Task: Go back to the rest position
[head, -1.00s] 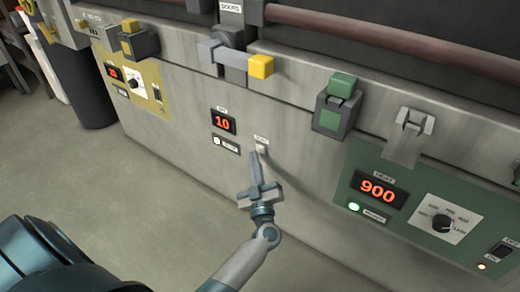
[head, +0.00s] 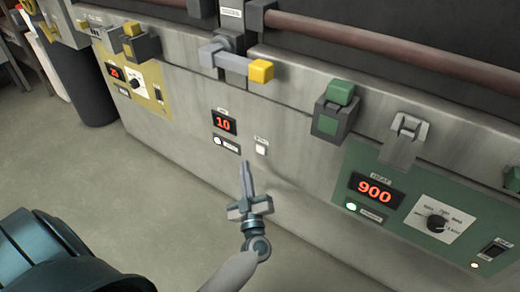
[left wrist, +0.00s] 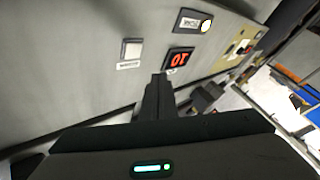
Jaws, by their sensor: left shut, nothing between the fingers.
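My left gripper (head: 245,165) is shut and empty in front of the grey machine panel, apart from it, below the small white button (head: 261,147). In the left wrist view its closed fingers (left wrist: 157,80) point at the panel between that button (left wrist: 131,49) and the red "10" display (left wrist: 180,54). The "10" display (head: 223,122) sits left of the button in the head view, with a lit white lamp (head: 217,141) under it. My right gripper is not in view.
A green panel (head: 402,212) at right has a red "900" display (head: 374,190), a lit lamp, a knob and a switch. A yellow panel (head: 142,85) is at left. A yellow-ended handle (head: 261,71) and a green block (head: 341,92) stick out above. Bare floor (head: 110,180) lies at lower left.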

